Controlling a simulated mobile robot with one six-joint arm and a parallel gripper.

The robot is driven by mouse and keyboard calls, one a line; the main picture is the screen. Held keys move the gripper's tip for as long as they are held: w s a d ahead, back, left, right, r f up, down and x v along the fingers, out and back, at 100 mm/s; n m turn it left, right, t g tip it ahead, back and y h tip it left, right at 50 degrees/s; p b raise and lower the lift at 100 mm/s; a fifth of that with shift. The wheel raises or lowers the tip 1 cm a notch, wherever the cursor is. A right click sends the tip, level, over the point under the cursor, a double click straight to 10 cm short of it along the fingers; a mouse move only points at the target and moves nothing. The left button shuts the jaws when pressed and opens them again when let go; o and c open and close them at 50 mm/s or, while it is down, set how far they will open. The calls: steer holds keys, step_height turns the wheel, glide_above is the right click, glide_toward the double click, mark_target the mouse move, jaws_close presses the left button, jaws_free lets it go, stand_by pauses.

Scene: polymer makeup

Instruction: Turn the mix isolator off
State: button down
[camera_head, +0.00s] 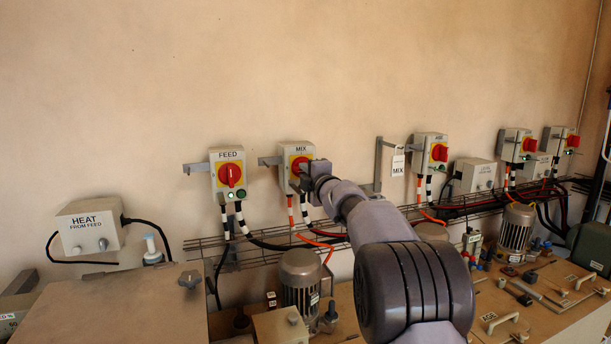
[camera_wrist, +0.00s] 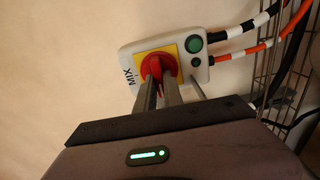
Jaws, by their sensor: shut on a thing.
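The mix isolator (camera_head: 287,158) is a pale grey box on the wall with a yellow plate and a red rotary knob, labelled MIX. It also shows in the wrist view (camera_wrist: 196,42), turned on its side, with a green button and a small dark button beside the red knob (camera_wrist: 153,62). My gripper (camera_head: 302,171) is at the front of the box. In the wrist view my gripper (camera_wrist: 158,82) has its two fingers shut on the raised grip of the red knob. The fingers hide part of the knob, and its exact angle is hard to tell.
The feed isolator (camera_head: 227,160) is on the wall just left. A hanging MIX tag (camera_head: 397,163) and another red-knobbed isolator (camera_head: 430,142) are to the right. Cables and a wire tray (camera_head: 270,237) run below. A motor (camera_head: 300,280) stands on the bench underneath.

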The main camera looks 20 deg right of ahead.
stand_by(0.3)
steer(key=c, duration=1.5)
jaws_free()
steer(key=shift+o, duration=0.2)
steer(key=s+b, duration=0.2)
steer(key=s, duration=1.5)
steer(key=shift+s, duration=0.2)
